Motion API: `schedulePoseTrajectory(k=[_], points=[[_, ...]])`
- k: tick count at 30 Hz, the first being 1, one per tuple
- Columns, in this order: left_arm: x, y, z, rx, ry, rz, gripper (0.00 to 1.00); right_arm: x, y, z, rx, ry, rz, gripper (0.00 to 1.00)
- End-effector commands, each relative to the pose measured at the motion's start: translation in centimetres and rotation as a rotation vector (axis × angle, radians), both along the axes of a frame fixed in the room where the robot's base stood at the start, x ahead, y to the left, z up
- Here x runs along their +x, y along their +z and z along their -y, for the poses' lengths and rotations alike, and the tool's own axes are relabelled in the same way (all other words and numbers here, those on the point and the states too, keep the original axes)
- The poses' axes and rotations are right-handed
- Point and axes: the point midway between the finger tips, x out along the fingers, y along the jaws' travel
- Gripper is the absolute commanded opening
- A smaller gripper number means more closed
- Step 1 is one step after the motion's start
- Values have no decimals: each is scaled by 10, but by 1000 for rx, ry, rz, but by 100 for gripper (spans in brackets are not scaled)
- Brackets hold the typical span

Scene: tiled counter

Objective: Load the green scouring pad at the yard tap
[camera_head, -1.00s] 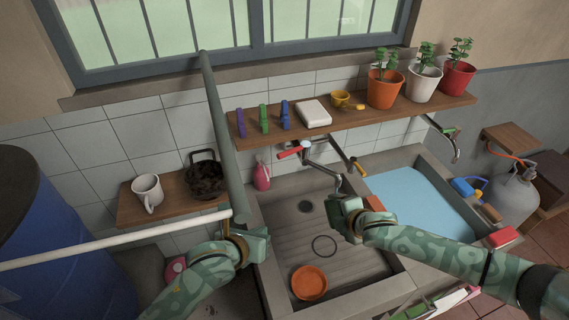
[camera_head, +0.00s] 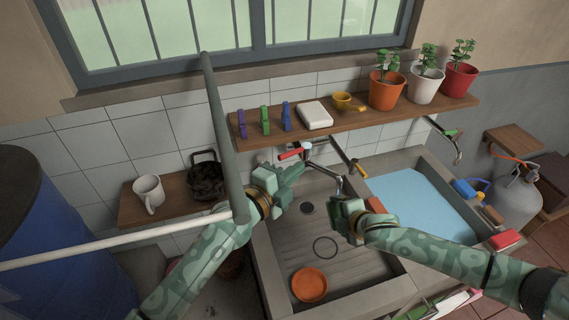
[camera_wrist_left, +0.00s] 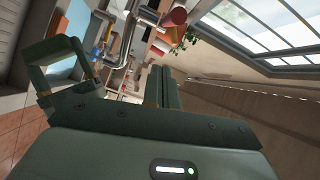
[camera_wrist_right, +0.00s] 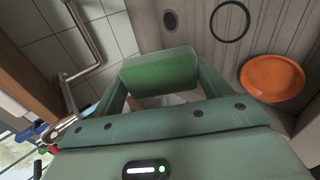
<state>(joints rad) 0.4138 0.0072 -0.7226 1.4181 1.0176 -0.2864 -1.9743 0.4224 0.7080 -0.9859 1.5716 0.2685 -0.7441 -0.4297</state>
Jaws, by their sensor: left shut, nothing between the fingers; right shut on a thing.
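My right gripper (camera_head: 342,208) is shut on a green block that looks like the scouring pad (camera_wrist_right: 160,74), seen between its fingers in the right wrist view. In the head view the pad is hidden by the hand. That hand is over the left basin, close below the tap's metal spout (camera_head: 338,183); I cannot tell whether they touch. The tap has a red lever (camera_head: 291,154) on its left, and its pipe shows in the right wrist view (camera_wrist_right: 88,40). My left gripper (camera_head: 298,172) is shut and empty, left of the spout and below the red lever.
The left basin holds a drain, a black ring (camera_head: 325,247) and an orange bowl (camera_head: 309,284). The right basin holds blue water (camera_head: 418,204). A shelf above carries pegs, a white block (camera_head: 315,114) and potted plants. A grey pole (camera_head: 220,135) stands left of the tap.

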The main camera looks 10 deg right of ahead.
Motion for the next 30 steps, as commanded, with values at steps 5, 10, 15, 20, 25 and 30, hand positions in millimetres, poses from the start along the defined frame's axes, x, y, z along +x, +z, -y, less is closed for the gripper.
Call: schedulePoseTrajectory(k=[5, 10, 15, 20, 25, 30], points=[[23, -6, -10, 3, 1, -1, 0, 0, 0, 0, 0, 0, 0, 58], [32, -7, -15, 3, 1, 0, 0, 0, 0, 0, 0, 0, 0, 58], [36, -8, -17, 3, 1, 0, 0, 0, 0, 0, 0, 0, 0, 58], [36, -8, -17, 2, 0, 1, 0, 0, 0, 0, 0, 0, 0, 58], [37, -8, -18, 2, 0, 1, 0, 0, 0, 0, 0, 0, 0, 58], [51, -7, -27, -1, 2, -2, 0, 0, 0, 0, 0, 0, 0, 58]])
